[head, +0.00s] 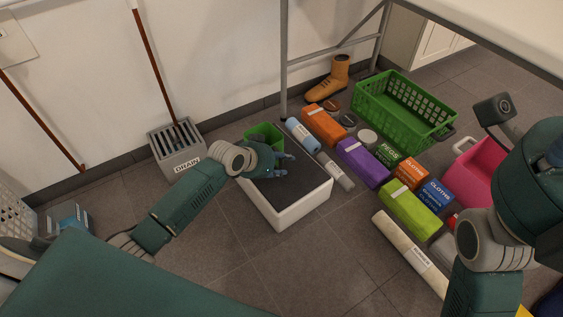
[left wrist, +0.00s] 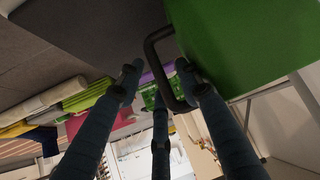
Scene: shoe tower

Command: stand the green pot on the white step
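The green pot (head: 264,133) is at the far left corner of the white step (head: 287,213), which has a dark top. My left gripper partly hides the pot's lower part, so I cannot tell whether it rests on the step. In the left wrist view the pot's green wall (left wrist: 250,45) fills the top right, with its dark handle (left wrist: 152,50) beside the fingers. My left gripper (head: 285,164) is over the step with its fingers spread; they also show in the left wrist view (left wrist: 158,75), apart near the handle.
Right of the step are a blue roll (head: 303,136), a grey roll (head: 337,172), orange (head: 322,125) and purple (head: 362,162) packs, and a lime pack (head: 408,208). A green crate (head: 405,108) stands behind. A drain box (head: 178,150) is left. Floor in front is clear.

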